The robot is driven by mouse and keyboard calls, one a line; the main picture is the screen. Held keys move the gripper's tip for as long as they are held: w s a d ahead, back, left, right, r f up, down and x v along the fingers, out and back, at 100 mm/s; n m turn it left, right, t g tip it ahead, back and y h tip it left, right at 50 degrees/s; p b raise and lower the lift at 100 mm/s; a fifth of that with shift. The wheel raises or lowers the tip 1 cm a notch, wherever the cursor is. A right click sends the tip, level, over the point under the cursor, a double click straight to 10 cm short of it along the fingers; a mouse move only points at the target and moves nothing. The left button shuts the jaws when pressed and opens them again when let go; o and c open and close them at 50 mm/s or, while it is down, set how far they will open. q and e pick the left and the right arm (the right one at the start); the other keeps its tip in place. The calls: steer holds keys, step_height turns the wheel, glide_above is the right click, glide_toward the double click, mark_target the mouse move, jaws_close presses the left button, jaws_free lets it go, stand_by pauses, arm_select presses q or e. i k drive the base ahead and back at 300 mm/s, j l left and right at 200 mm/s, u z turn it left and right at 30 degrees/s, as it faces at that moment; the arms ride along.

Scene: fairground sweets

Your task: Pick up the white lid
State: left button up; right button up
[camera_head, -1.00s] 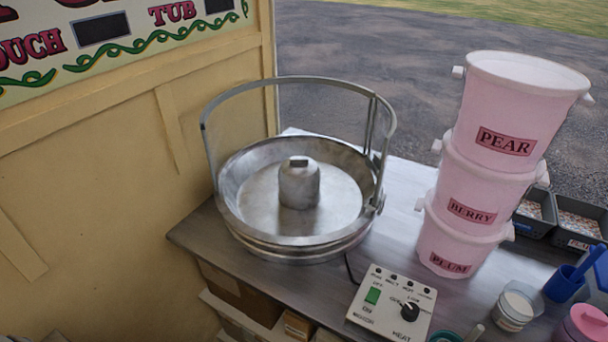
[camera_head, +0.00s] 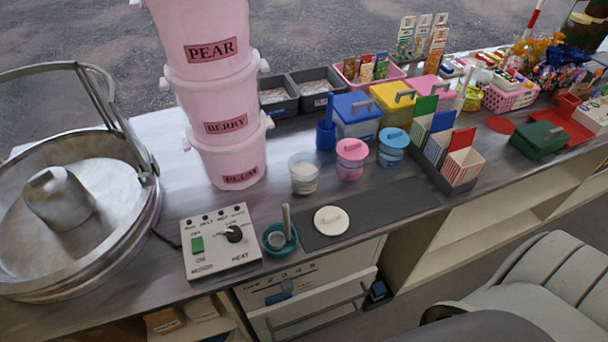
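The white lid (camera_head: 331,220) is a small round disc with a raised handle on top. It lies flat on a dark grey mat (camera_head: 385,211) near the counter's front edge, right of a teal bowl (camera_head: 280,239). A clear tub with white contents (camera_head: 304,174) stands just behind it, and no lid shows on that tub. Neither of my grippers is in the head view.
A control box (camera_head: 219,243) and a metal candyfloss pan (camera_head: 75,240) are at left. Stacked pink buckets (camera_head: 222,115) stand behind. Pink (camera_head: 351,160) and blue (camera_head: 392,148) lidded tubs, a blue cup (camera_head: 326,137) and a striped-box holder (camera_head: 451,165) stand right. A grey seat (camera_head: 530,290) is at lower right.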

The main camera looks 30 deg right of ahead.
mark_target(329, 220)
steer(key=l+z, duration=0.55)
steer(key=z, duration=0.2)
